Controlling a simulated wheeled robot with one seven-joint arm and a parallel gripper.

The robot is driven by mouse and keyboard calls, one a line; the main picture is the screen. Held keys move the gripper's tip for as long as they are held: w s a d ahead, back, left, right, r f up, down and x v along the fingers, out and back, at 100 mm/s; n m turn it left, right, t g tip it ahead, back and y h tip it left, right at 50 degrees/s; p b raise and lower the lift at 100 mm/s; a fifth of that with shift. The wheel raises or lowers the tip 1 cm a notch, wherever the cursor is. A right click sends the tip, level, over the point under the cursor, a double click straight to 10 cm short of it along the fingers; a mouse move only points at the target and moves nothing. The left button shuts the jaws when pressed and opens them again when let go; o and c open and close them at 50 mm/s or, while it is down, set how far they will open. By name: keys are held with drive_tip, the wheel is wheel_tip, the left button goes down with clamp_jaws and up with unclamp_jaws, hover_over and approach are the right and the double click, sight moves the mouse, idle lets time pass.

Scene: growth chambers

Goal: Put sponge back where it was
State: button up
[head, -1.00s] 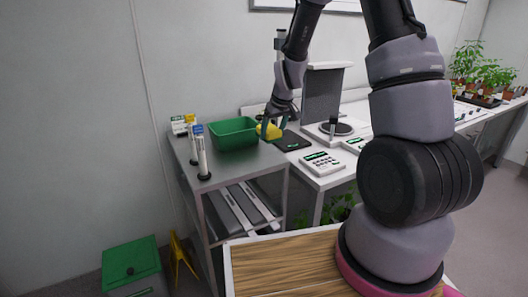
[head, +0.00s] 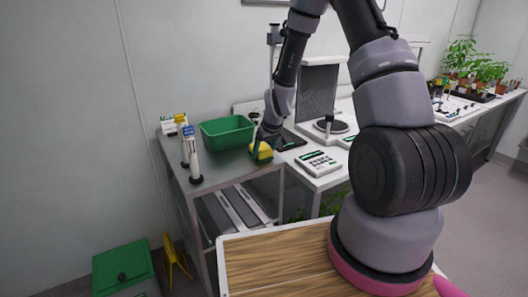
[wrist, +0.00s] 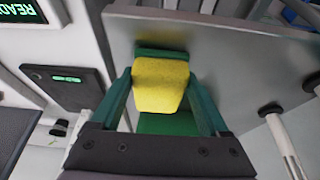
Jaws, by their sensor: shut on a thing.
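The yellow sponge (wrist: 160,84) is between the two green fingers of my gripper (wrist: 160,92) in the wrist view, and the fingers are shut on it. In the head view the sponge (head: 262,151) shows at the end of my arm, held by my gripper (head: 262,146) at the right front corner of the grey metal side table (head: 215,172). The green tub (head: 228,133) stands on that table, just left of the sponge. Whether the sponge touches the table top cannot be told.
Tubes on stands (head: 192,155) rise at the table's left. A black pad (head: 290,140) and a keypad device (head: 318,163) lie on the white bench to the right. A green-lidded bin (head: 123,264) and a yellow floor sign (head: 176,258) stand below. The table front is clear.

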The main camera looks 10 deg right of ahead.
drive_tip(key=shift+f, duration=0.15)
drive_tip(key=o, duration=1.3)
drive_tip(key=s+d+r+m+t, duration=0.1)
drive_tip(key=s+r, duration=0.3)
drive_tip(key=r, duration=0.6)
drive_tip(key=s+d+r+m, duration=0.1)
drive_tip(key=s+r, duration=0.4)
drive_tip(key=r, duration=0.5)
drive_tip(key=s+d+r+m+t, duration=0.15)
drive_tip(key=s+r, duration=0.25)
drive_tip(key=r, duration=0.6)
drive_tip(key=s+r+m, duration=0.1)
drive_tip(key=s+r, duration=0.2)
drive_tip(key=s, duration=0.2)
drive_tip(key=s+d+r+m, duration=0.1)
drive_tip(key=s+r+m, duration=0.1)
drive_tip(key=s, duration=0.3)
drive_tip(key=s+r+m, duration=0.1)
drive_tip(key=s+r, duration=0.3)
drive_tip(key=s, duration=0.1)
drive_tip(key=shift+d+y, duration=0.3)
drive_tip(key=shift+d, duration=0.05)
drive_tip(key=shift+t, duration=0.25)
